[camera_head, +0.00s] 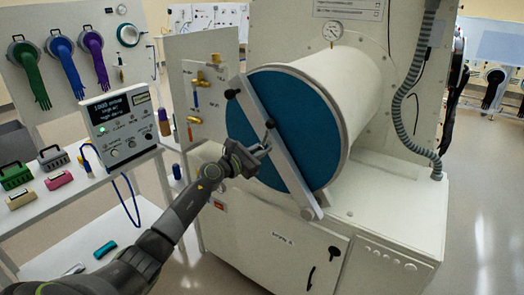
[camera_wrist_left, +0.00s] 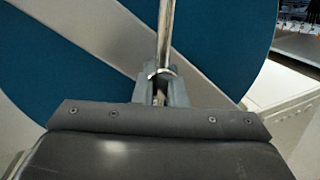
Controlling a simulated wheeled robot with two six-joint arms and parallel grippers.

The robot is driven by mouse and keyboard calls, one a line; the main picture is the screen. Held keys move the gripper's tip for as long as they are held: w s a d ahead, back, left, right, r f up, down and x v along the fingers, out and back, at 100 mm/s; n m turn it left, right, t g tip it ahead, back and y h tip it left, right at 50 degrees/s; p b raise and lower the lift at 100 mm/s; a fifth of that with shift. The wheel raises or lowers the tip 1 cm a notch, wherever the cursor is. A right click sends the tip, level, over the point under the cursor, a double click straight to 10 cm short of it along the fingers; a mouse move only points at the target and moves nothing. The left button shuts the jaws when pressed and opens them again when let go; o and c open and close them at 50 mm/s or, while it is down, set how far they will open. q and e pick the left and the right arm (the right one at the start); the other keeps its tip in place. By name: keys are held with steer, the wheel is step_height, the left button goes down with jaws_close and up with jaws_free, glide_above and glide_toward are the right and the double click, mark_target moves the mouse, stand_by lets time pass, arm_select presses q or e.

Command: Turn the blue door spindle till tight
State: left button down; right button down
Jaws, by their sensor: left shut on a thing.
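The round blue door (camera_head: 290,110) closes the front end of a white cylinder, and it also shows in the left wrist view (camera_wrist_left: 60,75). A pale grey bar (camera_head: 287,160) crosses it diagonally. At the middle of the bar is the spindle's metal handle rod (camera_wrist_left: 166,32); a dark tip (camera_head: 269,125) shows in the head view. My left gripper (camera_head: 263,150) is in front of the bar, shut on the rod, which rises between its fingers (camera_wrist_left: 160,86) in the left wrist view. The fingers hide the rod's lower end. My right gripper is not in view.
A ribbed grey hose (camera_head: 410,95) hangs right of the cylinder (camera_head: 335,85). A pressure gauge (camera_head: 332,31) is above it. A valve panel (camera_head: 203,100) stands left of the door. A display box (camera_head: 124,120) sits on the left shelf with several coloured cases.

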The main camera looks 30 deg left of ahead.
arm_select(q)
steer(key=shift+f+m+g, duration=0.15)
steer(key=shift+m+g, duration=0.15)
steer(key=shift+m, duration=0.8)
steer(key=c, duration=1.5)
jaws_free()
steer(key=shift+c, duration=0.2)
steer(key=b+v, duration=0.3)
steer(key=v, duration=1.4)
steer(key=shift+s+b, duration=0.2)
steer(key=shift+b, duration=0.2)
steer(key=shift+a, duration=0.1)
